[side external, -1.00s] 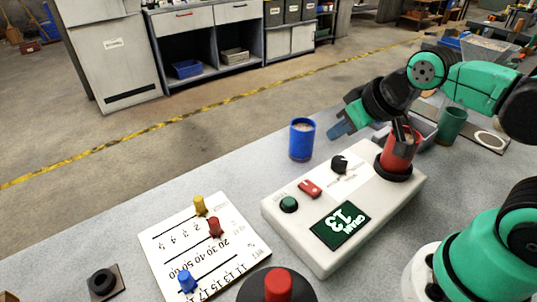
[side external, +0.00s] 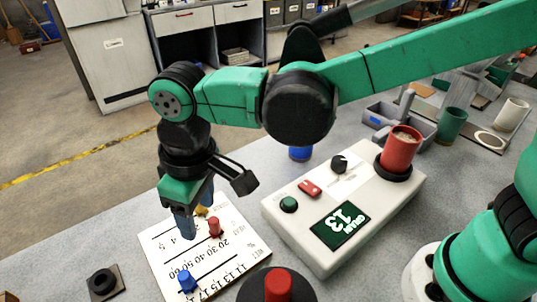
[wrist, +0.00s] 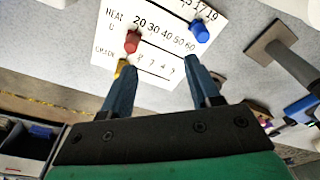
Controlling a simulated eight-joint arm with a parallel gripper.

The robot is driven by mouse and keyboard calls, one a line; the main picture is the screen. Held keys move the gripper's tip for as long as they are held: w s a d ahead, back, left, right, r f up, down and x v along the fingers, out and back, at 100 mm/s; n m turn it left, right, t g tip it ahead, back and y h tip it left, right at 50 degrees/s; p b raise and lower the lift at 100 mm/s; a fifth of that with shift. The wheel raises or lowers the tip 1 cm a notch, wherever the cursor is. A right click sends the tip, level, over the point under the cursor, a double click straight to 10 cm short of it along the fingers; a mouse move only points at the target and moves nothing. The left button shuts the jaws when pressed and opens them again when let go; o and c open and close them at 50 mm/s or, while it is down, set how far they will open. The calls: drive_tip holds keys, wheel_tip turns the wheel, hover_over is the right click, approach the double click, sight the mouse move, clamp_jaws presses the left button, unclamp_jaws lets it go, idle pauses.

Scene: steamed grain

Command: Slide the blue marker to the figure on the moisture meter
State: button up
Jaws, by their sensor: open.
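The blue marker (side external: 187,281) stands on the white scale board (side external: 160,262), near the 17 and 19 end of the 11-to-19 row. It also shows in the wrist view (wrist: 200,32), beyond my right fingertip. The moisture meter (side external: 290,245) is a white box whose green display (side external: 340,226) reads GRAIN 13. My gripper (side external: 185,236) is over the board, near the yellow marker (side external: 201,210) and red marker (side external: 215,227). In the wrist view my gripper (wrist: 160,64) is open and empty, its fingers spread apart. The blue marker stands apart from it.
A red cup of grain (side external: 401,150) sits on the meter. A blue cup (side external: 300,153) is mostly behind my arm. A red knob on a black base (side external: 278,287) stands beside the board, close to the meter. A black knob on a plate (side external: 103,282) lies to the left.

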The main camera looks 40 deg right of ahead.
drive_tip(key=n+g, duration=0.1)
hover_over(184, 274)
wheel_tip(184, 274, down, 3)
drive_tip(key=shift+r+h, duration=0.1)
drive_tip(key=shift+h, duration=0.3)
drive_tip(key=shift+a+f, duration=0.15)
drive_tip(key=shift+f, duration=2.7)
clamp_jaws()
